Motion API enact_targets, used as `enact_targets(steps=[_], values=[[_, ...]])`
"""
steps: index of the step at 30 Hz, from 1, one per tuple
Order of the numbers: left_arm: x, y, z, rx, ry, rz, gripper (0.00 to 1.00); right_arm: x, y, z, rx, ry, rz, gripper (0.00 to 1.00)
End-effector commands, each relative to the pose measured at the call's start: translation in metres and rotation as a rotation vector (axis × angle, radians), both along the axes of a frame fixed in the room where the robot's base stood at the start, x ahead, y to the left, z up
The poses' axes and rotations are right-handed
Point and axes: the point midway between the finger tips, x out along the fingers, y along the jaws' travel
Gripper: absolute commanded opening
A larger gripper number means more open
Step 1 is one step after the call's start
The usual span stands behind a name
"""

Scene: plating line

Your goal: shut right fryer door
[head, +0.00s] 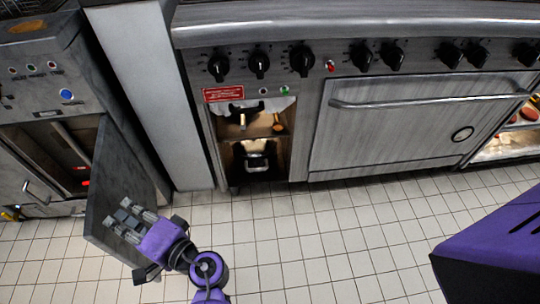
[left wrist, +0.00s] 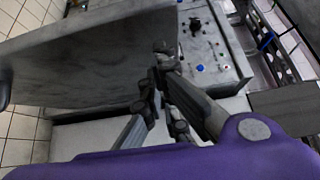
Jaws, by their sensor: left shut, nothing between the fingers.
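The right fryer door (head: 125,160) is a dark grey panel standing open, swung out from the fryer (head: 45,60) at the left. In the left wrist view the door (left wrist: 85,60) fills the upper left. My left gripper (head: 118,222) is shut and empty, in front of the door's lower part in the head view. Its fingers (left wrist: 157,88) show beside the door's edge in the left wrist view. I cannot tell whether they touch it. My right gripper is out of view.
The fryer's left door has a bar handle (head: 40,192). A pale cabinet side (head: 150,90) stands right of the open door. A steel range (head: 390,115) with knobs and an oven door runs along the back. The tiled floor (head: 300,235) in front is clear.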

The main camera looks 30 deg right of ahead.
Motion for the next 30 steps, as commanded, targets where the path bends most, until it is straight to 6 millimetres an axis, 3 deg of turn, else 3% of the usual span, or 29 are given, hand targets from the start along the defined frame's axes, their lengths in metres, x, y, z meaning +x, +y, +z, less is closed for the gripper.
enact_targets(steps=[19,23,30], values=[[0.000,0.016,0.000,0.002,0.000,-0.023,0.00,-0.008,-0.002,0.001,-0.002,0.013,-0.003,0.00],[0.001,0.034,0.001,0.006,0.000,-0.072,0.00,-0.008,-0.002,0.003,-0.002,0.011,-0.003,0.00],[0.010,0.093,0.001,0.012,0.001,-0.244,0.00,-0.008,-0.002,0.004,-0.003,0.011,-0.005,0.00]])
